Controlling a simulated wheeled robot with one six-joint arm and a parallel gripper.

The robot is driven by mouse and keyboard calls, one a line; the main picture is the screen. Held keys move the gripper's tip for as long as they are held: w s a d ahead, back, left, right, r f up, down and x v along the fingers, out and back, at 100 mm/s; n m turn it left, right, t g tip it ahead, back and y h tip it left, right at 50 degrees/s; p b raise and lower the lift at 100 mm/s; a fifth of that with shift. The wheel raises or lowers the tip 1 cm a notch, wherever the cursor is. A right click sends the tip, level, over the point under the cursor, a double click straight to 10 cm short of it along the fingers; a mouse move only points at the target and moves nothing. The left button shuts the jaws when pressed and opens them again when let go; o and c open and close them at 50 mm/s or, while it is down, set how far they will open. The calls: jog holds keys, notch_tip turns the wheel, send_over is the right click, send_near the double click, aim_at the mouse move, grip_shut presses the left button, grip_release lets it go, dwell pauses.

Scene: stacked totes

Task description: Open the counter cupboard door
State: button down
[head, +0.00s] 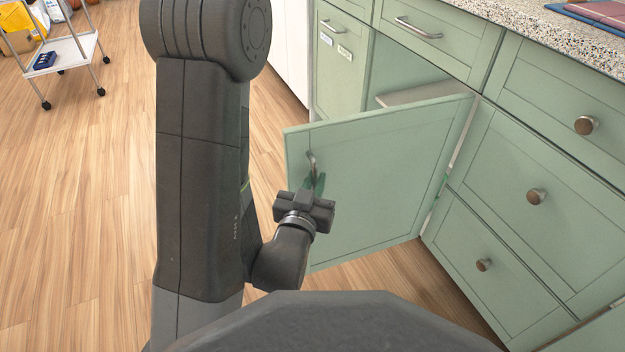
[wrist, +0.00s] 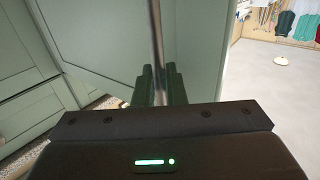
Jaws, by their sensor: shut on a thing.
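The counter cupboard door (head: 385,170) is a pale green panel, swung wide open from its hinges on the right. Behind its top edge part of the cupboard's inside and a pale shelf (head: 425,90) show. The door's metal bar handle (head: 311,163) is near its free left edge. My gripper (head: 316,184) is at the handle with its fingers shut on it. In the wrist view the handle (wrist: 157,45) runs upright between the two dark green fingers (wrist: 160,84), with the door face (wrist: 95,40) behind. The lower end of the handle is hidden by my gripper.
Green drawers with round knobs (head: 536,196) stand right of the door, under a speckled counter (head: 560,25). A drawer with a bar handle (head: 418,28) is above the opening. A white trolley (head: 62,55) stands far left. The wooden floor (head: 80,190) at left is clear.

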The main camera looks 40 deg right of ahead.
jog(key=shift+r, duration=0.1)
jog(key=c, duration=1.6)
grip_release()
jog(key=shift+s+d, duration=0.1)
